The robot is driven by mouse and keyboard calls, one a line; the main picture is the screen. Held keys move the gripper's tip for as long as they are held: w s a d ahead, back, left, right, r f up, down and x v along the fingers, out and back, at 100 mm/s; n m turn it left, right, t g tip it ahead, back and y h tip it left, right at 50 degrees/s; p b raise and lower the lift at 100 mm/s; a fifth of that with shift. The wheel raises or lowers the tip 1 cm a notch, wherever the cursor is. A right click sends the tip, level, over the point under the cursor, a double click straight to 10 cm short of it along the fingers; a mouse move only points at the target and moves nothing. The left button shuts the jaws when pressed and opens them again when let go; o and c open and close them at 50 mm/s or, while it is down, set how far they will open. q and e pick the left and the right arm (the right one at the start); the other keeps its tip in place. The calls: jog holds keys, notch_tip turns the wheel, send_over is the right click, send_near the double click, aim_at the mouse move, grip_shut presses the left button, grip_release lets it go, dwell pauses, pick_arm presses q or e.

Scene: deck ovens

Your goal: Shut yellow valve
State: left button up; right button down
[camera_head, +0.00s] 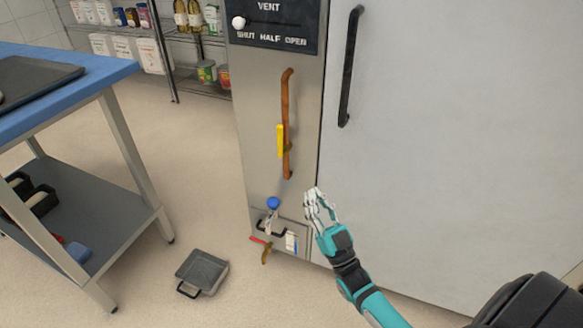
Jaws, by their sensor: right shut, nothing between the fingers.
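The yellow valve handle (281,141) is on the copper pipe (288,90) on the narrow steel panel. The handle stands upright, in line with the pipe. My right gripper (314,192) is below and to the right of the handle, in front of the panel's right edge near the door. It is apart from the handle, and its fingers are shut with nothing between them. My left gripper is not in view.
Below the pipe are a blue knob (273,203) and a red handle (260,241). A large grey door (450,150) with a black handle (350,65) is at right. A blue-topped table (110,72) stands left. A dark pan (203,270) lies on the floor.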

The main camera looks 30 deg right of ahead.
aim_at(280, 141)
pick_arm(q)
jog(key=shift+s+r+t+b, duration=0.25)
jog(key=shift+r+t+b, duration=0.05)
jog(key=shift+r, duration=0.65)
pick_arm(e)
jog(key=shift+s+d+r+t, duration=0.1)
jog(key=shift+s+r+t, duration=0.2)
jog(key=shift+r, duration=0.2)
jog(key=shift+s+r+t, duration=0.2)
jog(key=shift+r+t, duration=0.1)
jog(key=shift+r, duration=0.2)
jog(key=shift+w+r, duration=0.1)
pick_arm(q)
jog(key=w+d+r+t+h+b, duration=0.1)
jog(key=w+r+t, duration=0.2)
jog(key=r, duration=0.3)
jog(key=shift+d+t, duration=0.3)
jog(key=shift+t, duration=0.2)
pick_arm(e)
jog(key=x, duration=0.4)
jog(key=w+f+x, duration=0.1)
jog(key=x, duration=0.3)
jog(key=w+f+x, duration=0.1)
jog(key=x, duration=0.3)
jog(key=shift+w+r, duration=0.15)
jog(key=shift+w, duration=0.1)
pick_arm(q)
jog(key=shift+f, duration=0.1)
